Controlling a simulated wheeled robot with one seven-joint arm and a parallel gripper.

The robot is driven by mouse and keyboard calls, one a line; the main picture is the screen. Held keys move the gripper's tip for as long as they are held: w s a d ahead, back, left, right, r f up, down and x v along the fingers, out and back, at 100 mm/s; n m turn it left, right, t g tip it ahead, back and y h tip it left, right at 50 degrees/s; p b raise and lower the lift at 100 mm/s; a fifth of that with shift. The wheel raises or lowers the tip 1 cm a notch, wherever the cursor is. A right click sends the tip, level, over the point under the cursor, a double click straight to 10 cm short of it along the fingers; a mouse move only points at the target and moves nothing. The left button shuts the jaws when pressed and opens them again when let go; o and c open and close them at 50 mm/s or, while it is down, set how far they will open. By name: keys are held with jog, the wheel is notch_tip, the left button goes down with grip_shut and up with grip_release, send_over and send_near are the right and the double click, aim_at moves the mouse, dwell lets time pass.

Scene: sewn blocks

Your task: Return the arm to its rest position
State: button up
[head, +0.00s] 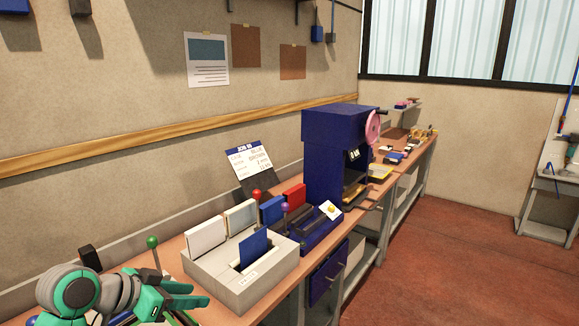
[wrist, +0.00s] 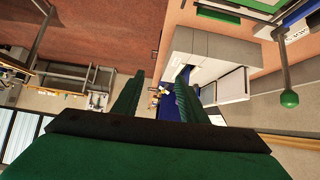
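My gripper (head: 192,294) is low at the left of the head view, over the near end of the workbench (head: 172,262). Its green fingers point right toward the grey slotted box. In the wrist view my gripper (wrist: 160,74) has its two fingers apart, with nothing seen between them. The green-knobbed lever (head: 152,243) stands just behind my gripper and also shows in the wrist view (wrist: 289,99). My arm is partly cut off by the lower edge of the head view.
The red floor (head: 460,260) to the right is clear.

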jog(key=w+d+f+n+t+h, duration=0.1)
jog(key=w+d+f+n+t, duration=0.2)
jog(key=d+f, duration=0.35)
jog(key=w+d+f+n+t, duration=0.25)
jog(key=d+f, duration=0.25)
jog(key=d, duration=0.3)
jog(key=s+d+f+n+t+y, duration=0.1)
jog(key=s+d+f+n+y, duration=0.1)
jog(key=s+d+f+n, duration=0.3)
jog(key=s+d+f+t+y, duration=0.1)
jog(key=s+d+f+y, duration=0.2)
jog(key=f, duration=0.4)
jog(key=s+d+f+y, duration=0.1)
jog(key=s+f+y, duration=0.15)
jog(key=s, duration=1.15)
jog(key=s+f+y, duration=0.1)
jog(key=s+f, duration=0.3)
jog(key=s, duration=1)
jog(key=s+r+m+h, duration=0.1)
jog(key=s+r+m, duration=0.2)
jog(key=s, duration=0.7)
jog(key=shift+a+r, duration=0.45)
jog(key=shift+r, duration=0.4)
